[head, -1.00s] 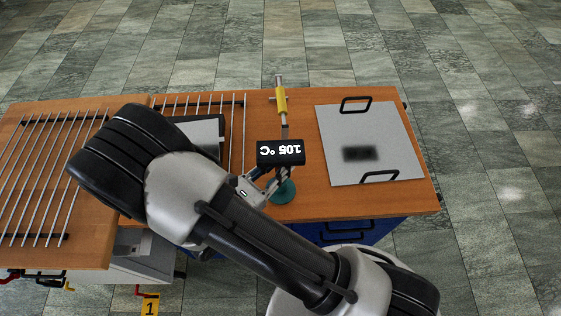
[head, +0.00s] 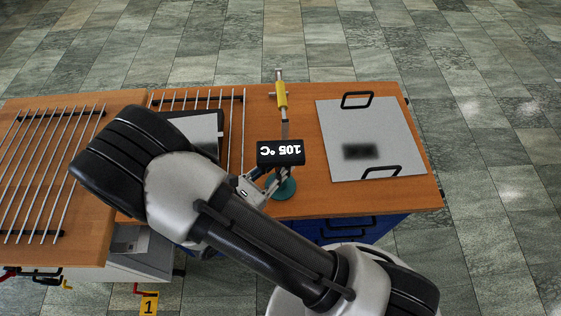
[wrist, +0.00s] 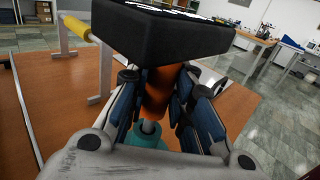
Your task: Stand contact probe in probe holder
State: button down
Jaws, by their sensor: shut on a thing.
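The contact probe has a black display box (head: 281,153) reading 105 °C, upside down in the head view, and an orange handle (wrist: 157,95) in the wrist view. My gripper (wrist: 160,100) is shut on the handle, under the box. The probe looks about upright. The teal probe holder (head: 285,188) stands on the wooden table below, and also shows in the wrist view (wrist: 145,136). A short grey stem runs between handle and holder. Whether its tip is inside the holder or just above it, I cannot tell.
A grey plate (head: 370,140) with black handles lies to the right, and metal racks (head: 45,180) to the left. The wooden table (head: 310,205) is bare around the holder.

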jog(key=shift+f+b, duration=0.8)
jog(key=shift+f, duration=0.3)
jog(key=c, duration=1.3)
grip_release()
jog(key=v, duration=1.2)
jog(key=shift+s, duration=0.1)
